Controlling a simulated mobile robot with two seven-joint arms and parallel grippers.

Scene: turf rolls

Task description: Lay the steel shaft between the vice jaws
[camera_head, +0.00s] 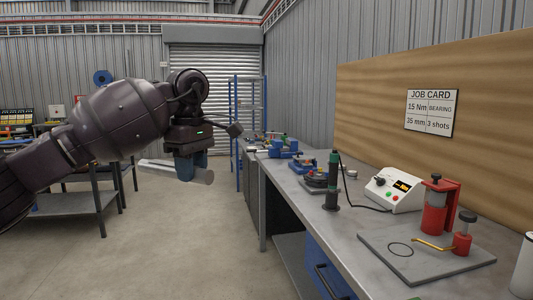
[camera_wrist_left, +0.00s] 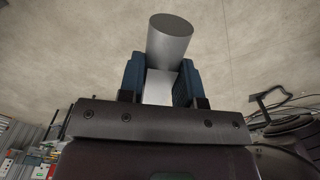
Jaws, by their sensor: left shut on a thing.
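In the left wrist view the shaft's round end (camera_wrist_left: 170,38) sticks out beyond the fingertips of the left gripper (camera_wrist_left: 160,80). A blue vice (camera_head: 284,149) stands on the bench to the right of the gripper, small in view. I cannot tell how far its jaws are apart. My right gripper is not in view.
The long grey bench (camera_head: 335,238) runs along the right. A lower table (camera_head: 75,204) stands at left. The floor between is clear.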

